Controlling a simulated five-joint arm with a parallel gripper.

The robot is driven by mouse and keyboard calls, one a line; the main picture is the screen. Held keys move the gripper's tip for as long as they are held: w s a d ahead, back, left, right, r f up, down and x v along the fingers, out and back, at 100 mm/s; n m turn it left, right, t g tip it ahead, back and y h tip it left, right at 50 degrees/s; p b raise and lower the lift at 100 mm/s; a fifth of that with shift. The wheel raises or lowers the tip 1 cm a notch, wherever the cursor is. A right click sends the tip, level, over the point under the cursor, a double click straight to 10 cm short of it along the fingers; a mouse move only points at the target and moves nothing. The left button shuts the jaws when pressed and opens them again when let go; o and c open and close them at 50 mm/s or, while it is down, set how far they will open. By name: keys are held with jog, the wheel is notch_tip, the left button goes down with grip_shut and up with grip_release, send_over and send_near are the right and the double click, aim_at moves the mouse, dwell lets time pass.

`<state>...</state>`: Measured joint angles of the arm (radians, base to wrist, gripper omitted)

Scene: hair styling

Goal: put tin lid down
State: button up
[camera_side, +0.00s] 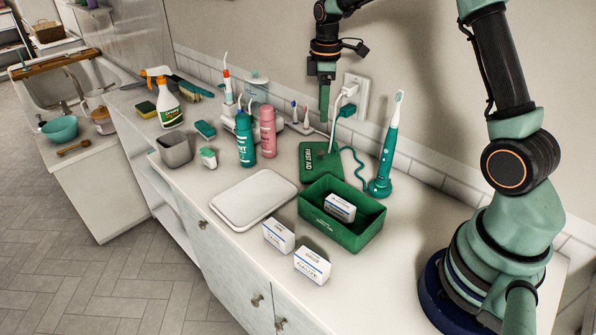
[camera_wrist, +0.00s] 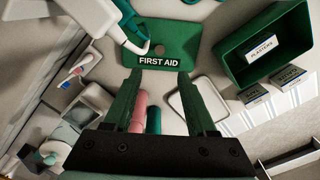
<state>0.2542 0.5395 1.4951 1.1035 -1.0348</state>
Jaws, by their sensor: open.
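The green tin lid marked FIRST AID (camera_side: 312,168) lies flat on the counter near the wall, behind the tin. It also shows in the wrist view (camera_wrist: 172,44), ahead of my fingers. The open green tin (camera_side: 345,238) stands apart from the lid, nearer the counter's front, with a white plasters box (camera_side: 340,207) inside; the tin is at the upper right of the wrist view (camera_wrist: 236,71). My gripper (camera_side: 324,118) is above the lid, pointing down. In the wrist view my gripper (camera_wrist: 162,76) has its fingers spread, with nothing between them.
A white tray (camera_side: 253,200) and two boxes (camera_side: 312,265) are in front.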

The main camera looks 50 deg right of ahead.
jog(key=s+a+r+m+t, duration=0.35)
jog(key=s+a+r, duration=0.35)
jog(key=r, duration=0.3)
jog(key=s+a+m+t, duration=0.2)
jog(key=s+a+m, duration=0.3)
jog(key=s, duration=0.5)
jog(key=shift+s+r, duration=0.2)
